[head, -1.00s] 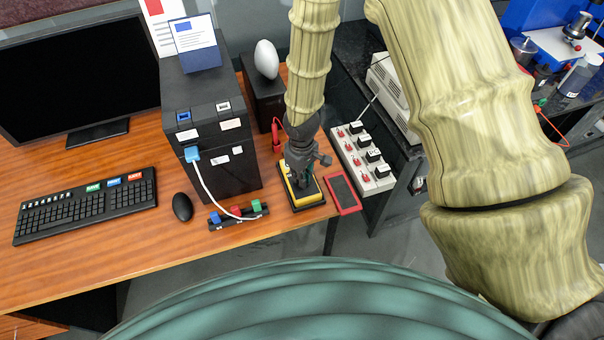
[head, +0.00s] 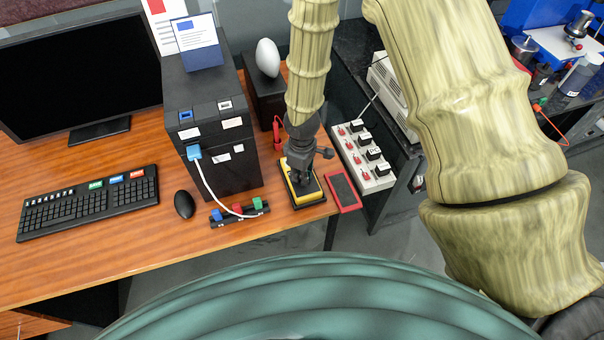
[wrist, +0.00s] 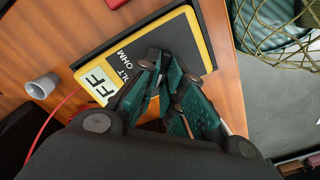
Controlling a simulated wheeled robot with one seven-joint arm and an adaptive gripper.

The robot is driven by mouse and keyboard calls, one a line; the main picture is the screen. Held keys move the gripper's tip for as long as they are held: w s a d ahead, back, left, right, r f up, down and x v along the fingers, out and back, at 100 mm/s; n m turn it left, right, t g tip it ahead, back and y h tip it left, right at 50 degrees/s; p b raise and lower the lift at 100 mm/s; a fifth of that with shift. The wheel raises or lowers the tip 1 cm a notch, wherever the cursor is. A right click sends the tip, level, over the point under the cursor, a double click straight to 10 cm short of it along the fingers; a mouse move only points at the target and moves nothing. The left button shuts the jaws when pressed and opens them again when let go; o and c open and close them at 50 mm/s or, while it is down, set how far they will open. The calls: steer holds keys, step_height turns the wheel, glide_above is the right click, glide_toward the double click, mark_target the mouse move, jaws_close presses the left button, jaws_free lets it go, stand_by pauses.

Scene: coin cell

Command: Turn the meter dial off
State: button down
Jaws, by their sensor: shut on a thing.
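The meter (head: 309,193) is a yellow-edged box with a dark face, lying on a black base near the table's front right corner. The wrist view shows its yellow rim (wrist: 118,50) and the printed marks "FF", "OHM" and a partly covered "LT". My gripper (head: 301,182) points down over the meter's face. In the wrist view, my gripper's dark green fingers (wrist: 165,98) are close together over the face, shut on the dial. The fingers hide the dial, so its pointing direction does not show.
A red-framed dark pad (head: 345,193) lies right of the meter at the table edge. A switch strip (head: 364,160) stands beyond it. A black box tower (head: 212,135) and a rack of coloured clips (head: 238,213) are to the left. A grey cup (wrist: 42,87) lies near the meter.

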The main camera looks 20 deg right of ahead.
steer(key=c, duration=1.5)
jaws_free()
steer(key=shift+c, duration=0.2)
steer(key=shift+r, duration=0.1)
step_height(320, 180, up, 12)
